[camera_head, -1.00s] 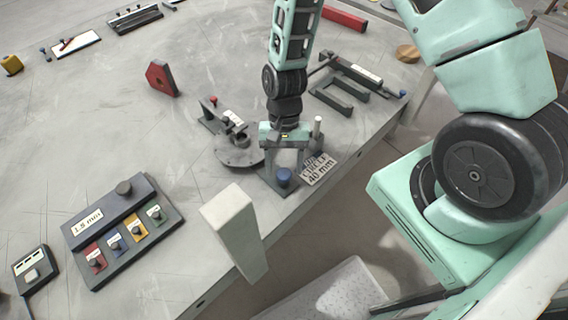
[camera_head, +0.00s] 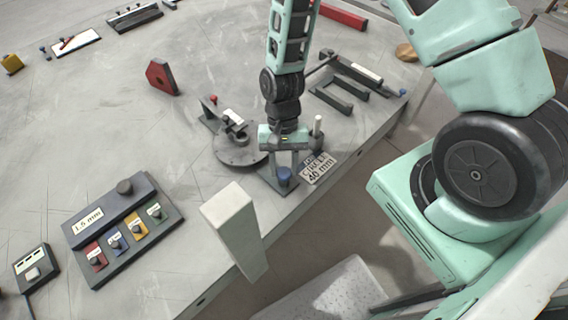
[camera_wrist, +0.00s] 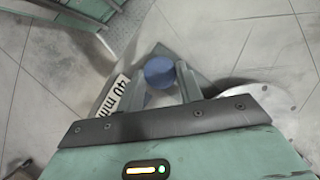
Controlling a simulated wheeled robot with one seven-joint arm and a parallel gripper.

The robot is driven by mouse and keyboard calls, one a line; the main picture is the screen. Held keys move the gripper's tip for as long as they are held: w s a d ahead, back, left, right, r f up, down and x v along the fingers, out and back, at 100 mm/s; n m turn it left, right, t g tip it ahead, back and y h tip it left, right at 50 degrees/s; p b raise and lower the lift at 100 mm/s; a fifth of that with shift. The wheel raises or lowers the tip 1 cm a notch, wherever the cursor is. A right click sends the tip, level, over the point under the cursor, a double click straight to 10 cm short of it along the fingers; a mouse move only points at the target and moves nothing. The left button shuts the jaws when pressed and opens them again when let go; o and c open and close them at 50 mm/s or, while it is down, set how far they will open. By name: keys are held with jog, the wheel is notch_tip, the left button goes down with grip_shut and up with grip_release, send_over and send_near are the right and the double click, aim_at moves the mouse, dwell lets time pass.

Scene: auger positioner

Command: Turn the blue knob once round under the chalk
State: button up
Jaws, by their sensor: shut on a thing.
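The blue knob (camera_head: 284,174) stands on a dark base plate at the table's front edge. It also shows in the wrist view (camera_wrist: 160,72), between my two fingers. My gripper (camera_head: 283,165) points down from above and is shut on the knob; its fingertips also show in the wrist view (camera_wrist: 162,79). A round grey disc (camera_head: 238,154) lies left of the knob, under a dark arm with a white label. I cannot make out the chalk's tip or any mark on the disc.
A card reading "CIRCLE 40 mm" (camera_head: 317,168) lies right of the knob, near a small upright white stick (camera_head: 318,123). A pale upright block (camera_head: 235,230) stands in front. A panel with coloured buttons (camera_head: 122,230) sits at left. A dark fork-shaped fixture (camera_head: 340,95) lies behind right.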

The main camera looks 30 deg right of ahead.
jog(key=n, duration=0.2)
jog(key=n+h, duration=0.1)
jog(key=n, duration=0.1)
jog(key=n+h, duration=0.1)
jog(key=n, duration=0.1)
jog(key=shift+w+a, duration=0.1)
jog(key=shift+a, duration=0.2)
jog(key=n+h, duration=0.1)
jog(key=n, duration=0.2)
jog(key=n+h, duration=0.1)
jog(key=n, duration=0.3)
jog(key=shift+a+t+h+b, duration=0.2)
jog(key=shift+t+h+b, duration=0.1)
jog(key=shift+h+b, duration=0.1)
jog(key=o, duration=1)
jog(key=shift+r, duration=0.1)
jog(key=b+v, duration=0.2)
jog(key=v, duration=1.5)
jog(key=shift+a+r, duration=0.1)
